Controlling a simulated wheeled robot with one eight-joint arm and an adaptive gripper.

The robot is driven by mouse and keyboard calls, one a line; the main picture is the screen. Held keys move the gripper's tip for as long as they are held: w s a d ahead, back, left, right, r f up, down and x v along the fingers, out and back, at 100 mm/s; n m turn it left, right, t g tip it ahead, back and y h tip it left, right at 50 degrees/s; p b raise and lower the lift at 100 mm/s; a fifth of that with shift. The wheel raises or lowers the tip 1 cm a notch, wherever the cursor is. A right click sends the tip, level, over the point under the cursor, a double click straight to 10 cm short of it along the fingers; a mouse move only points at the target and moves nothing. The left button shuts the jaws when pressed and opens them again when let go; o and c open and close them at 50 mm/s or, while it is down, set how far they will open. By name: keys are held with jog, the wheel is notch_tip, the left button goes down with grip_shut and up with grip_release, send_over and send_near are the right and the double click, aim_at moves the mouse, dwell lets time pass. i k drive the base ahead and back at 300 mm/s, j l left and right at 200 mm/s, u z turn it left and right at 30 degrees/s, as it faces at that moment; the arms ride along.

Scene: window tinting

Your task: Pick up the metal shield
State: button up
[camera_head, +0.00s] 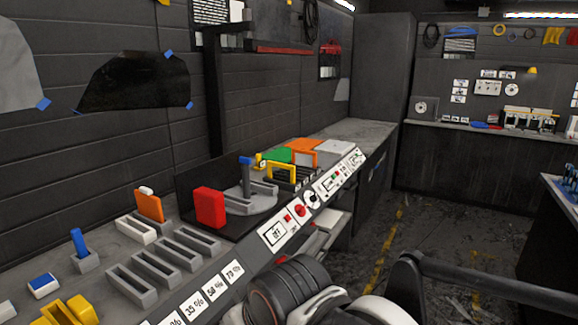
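I cannot pick out the metal shield with certainty. A pale grey flat piece (336,146) lies towards the far end of the bench, beside an orange piece (303,146) and a green piece (279,155); whether it is the shield I cannot tell. My arm shows at the bottom middle and right, in front of the bench. The fingers of my gripper are not visible, and nothing is seen held.
The long grey bench (352,131) runs along the left wall. It carries a red block (209,207), a yellow frame (283,171), grey slotted holders and a white control panel (311,199). Another counter (462,126) stands at the back right. The floor (440,235) between is clear.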

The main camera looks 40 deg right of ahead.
aim_at(149, 206)
jog(key=i+u, duration=0.15)
jog(key=i, duration=0.45)
jog(key=i+l+u, duration=0.15)
jog(key=i, duration=0.45)
